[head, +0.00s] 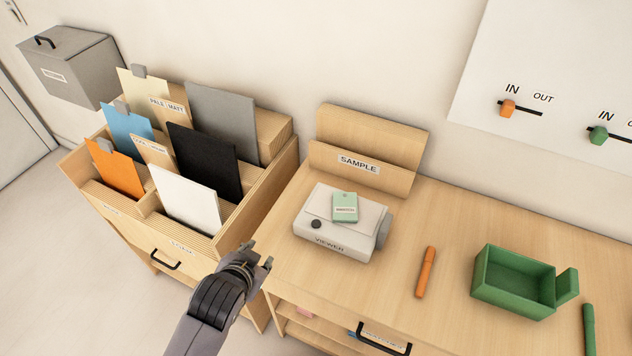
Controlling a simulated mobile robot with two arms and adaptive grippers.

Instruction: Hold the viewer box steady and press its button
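The viewer box (310,241) is a white box labelled VIEWER, standing on the wooden table. A round black button (316,224) sits on its top, near the front left. A mint-green swatch card (345,207) with a small label lies on the box top, right of the button. My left gripper (259,255) is at the table's left front edge, to the left of the box and apart from it. Its fingertips are spread and nothing shows between them. My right gripper is not in view.
A wooden SAMPLE holder (375,177) stands behind the box. An orange marker (426,272), an open green box (510,285) and a green marker (588,330) lie to the right. A wooden rack (270,177) of coloured boards stands left. Bare tabletop surrounds the viewer.

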